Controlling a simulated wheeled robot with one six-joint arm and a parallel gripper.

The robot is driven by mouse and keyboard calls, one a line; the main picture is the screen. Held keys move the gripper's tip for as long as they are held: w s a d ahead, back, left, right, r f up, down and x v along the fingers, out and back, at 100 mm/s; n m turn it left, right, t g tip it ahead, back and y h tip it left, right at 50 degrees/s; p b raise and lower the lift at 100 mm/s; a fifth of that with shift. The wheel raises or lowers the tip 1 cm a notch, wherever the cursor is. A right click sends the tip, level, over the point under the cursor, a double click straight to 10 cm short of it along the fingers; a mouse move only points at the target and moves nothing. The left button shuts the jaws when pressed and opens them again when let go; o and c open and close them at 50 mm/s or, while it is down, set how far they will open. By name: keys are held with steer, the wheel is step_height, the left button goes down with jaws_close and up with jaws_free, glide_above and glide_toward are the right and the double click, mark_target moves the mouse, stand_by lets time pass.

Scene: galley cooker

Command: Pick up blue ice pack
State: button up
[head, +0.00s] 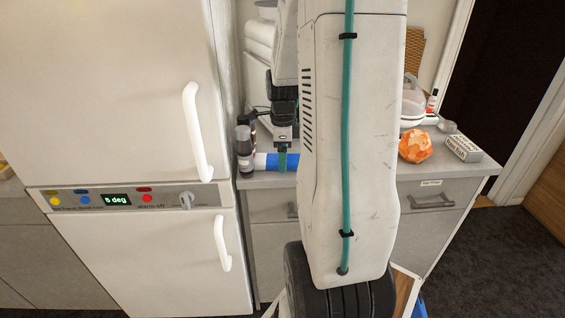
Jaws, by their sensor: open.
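A blue object (271,163) with a white left end lies on the grey counter beside the fridge. It looks like the blue ice pack, but its right part is hidden behind my arm. My gripper (282,158) points down at it from above, with a teal finger in front of the blue surface. The gripper is open. I cannot tell whether the fingers touch the object or stand around it.
Dark bottles (244,150) stand close left of the blue object, beside the tall white fridge (130,90). An orange crumpled lump (415,147) and a small white box (463,148) sit on the counter's right. My arm hides the counter's middle.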

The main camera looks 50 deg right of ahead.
steer(key=shift+f, duration=0.25)
steer(key=c, duration=1.1)
steer(key=shift+c, duration=0.2)
steer(key=shift+r, duration=0.1)
step_height(320, 180, up, 10)
